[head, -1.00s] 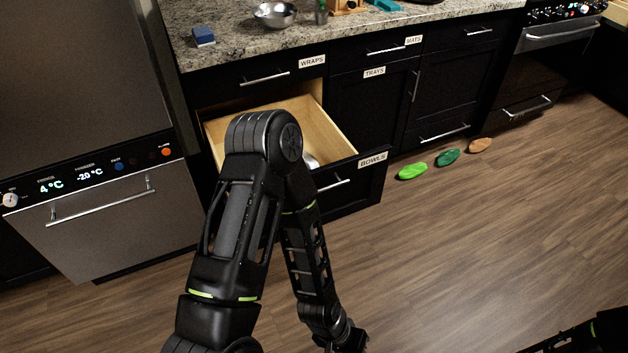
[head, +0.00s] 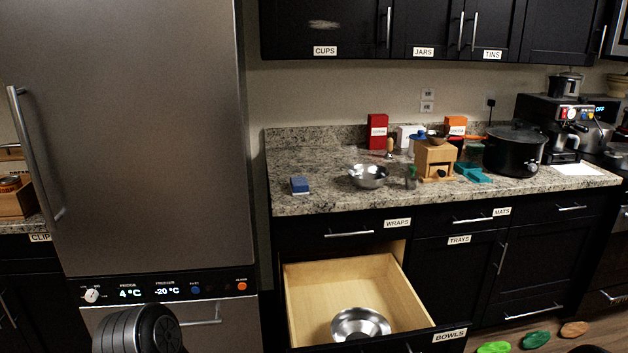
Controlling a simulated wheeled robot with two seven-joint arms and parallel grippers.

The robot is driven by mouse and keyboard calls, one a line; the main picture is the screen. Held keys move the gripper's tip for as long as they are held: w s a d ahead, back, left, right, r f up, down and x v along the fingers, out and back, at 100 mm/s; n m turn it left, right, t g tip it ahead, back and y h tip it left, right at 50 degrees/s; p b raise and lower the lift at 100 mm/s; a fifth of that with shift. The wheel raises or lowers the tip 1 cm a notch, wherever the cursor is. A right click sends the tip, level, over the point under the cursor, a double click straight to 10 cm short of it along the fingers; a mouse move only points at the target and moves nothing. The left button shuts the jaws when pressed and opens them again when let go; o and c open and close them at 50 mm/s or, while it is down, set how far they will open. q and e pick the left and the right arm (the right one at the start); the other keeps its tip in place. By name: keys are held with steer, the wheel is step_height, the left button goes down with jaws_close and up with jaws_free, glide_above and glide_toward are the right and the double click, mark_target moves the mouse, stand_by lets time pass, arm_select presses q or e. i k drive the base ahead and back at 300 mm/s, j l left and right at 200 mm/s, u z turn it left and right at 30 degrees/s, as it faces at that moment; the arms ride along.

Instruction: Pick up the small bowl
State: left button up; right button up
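Two metal bowls show in the head view. One shiny metal bowl (head: 360,324) lies inside the open drawer labelled BOWLS (head: 303,290), near its front. Another metal bowl (head: 368,177) stands upright on the granite counter, left of the wooden grinder. I cannot tell for sure which one the task calls small. A black rounded part of my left arm shows at the bottom left. Neither of my grippers is in view.
The counter (head: 320,200) holds a blue sponge-like block (head: 299,185), a wooden grinder (head: 435,160), a black pot (head: 514,150) and a coffee machine (head: 550,128). A fridge (head: 150,140) stands left. Green and tan objects lie on the floor at right.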

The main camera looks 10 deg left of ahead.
mark_target(366, 177)
steer(key=i+l, duration=0.3)
steer(key=l, duration=0.15)
steer(key=i+l, duration=0.3)
steer(key=l, duration=0.2)
steer(key=i+l, duration=0.3)
steer(key=l, duration=0.15)
steer(key=i+l, duration=0.3)
steer(key=l, duration=0.15)
steer(key=i+l, duration=0.3)
steer(key=l, duration=0.2)
steer(key=i+l, duration=0.3)
steer(key=l, duration=0.15)
